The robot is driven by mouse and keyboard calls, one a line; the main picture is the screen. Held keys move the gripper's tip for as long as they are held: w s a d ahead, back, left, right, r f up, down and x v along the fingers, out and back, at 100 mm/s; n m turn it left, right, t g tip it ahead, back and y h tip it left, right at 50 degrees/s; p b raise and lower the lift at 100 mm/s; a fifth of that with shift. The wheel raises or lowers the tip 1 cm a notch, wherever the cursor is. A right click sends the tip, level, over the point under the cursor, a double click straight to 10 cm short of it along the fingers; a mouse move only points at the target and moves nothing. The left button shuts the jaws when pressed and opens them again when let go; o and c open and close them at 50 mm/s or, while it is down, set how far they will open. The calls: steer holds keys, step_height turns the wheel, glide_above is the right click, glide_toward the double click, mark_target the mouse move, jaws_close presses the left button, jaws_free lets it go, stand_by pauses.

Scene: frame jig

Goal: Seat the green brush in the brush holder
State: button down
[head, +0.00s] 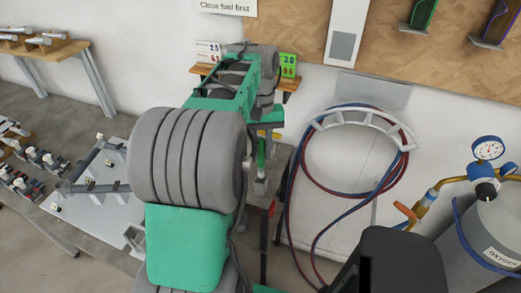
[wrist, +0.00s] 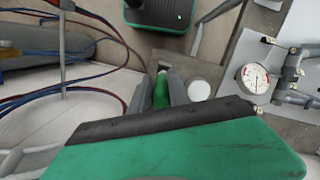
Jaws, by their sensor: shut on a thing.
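My gripper (wrist: 162,99) points down in the wrist view, its two grey fingers closed on the green brush (wrist: 161,88). Only a short green length of the brush shows between the fingers. In the head view the green brush (head: 261,154) shows as a narrow upright green strip beside my arm, with a grey end below it. My arm covers most of the gripper there. I cannot make out the brush holder in either view. I cannot tell whether the brush's lower end touches anything.
A jig table (head: 95,190) with bars and clamps stands left of my arm. Red and blue hoses (head: 292,200) hang on a rack at the right. An oxygen cylinder (head: 490,235) stands far right. In the wrist view a dial gauge (wrist: 255,77) and a white disc (wrist: 200,90) lie right of the gripper.

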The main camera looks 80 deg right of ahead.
mark_target(261, 167)
steer(key=shift+f+b, duration=2.35)
steer(key=shift+f, duration=0.6)
steer(key=shift+f+b, duration=0.4)
steer(key=shift+f, duration=0.25)
steer(key=c, duration=1.2)
jaws_free()
steer(key=shift+o, duration=0.2)
steer(key=shift+r, duration=0.1)
steer(key=r+p, duration=0.1)
steer(key=r, duration=0.1)
steer(key=r+p, duration=0.1)
steer(key=r, duration=0.2)
steer(key=d+r+p, duration=0.1)
steer(key=r, duration=0.1)
steer(key=shift+w+r, duration=0.25)
steer(key=shift+r, duration=0.05)
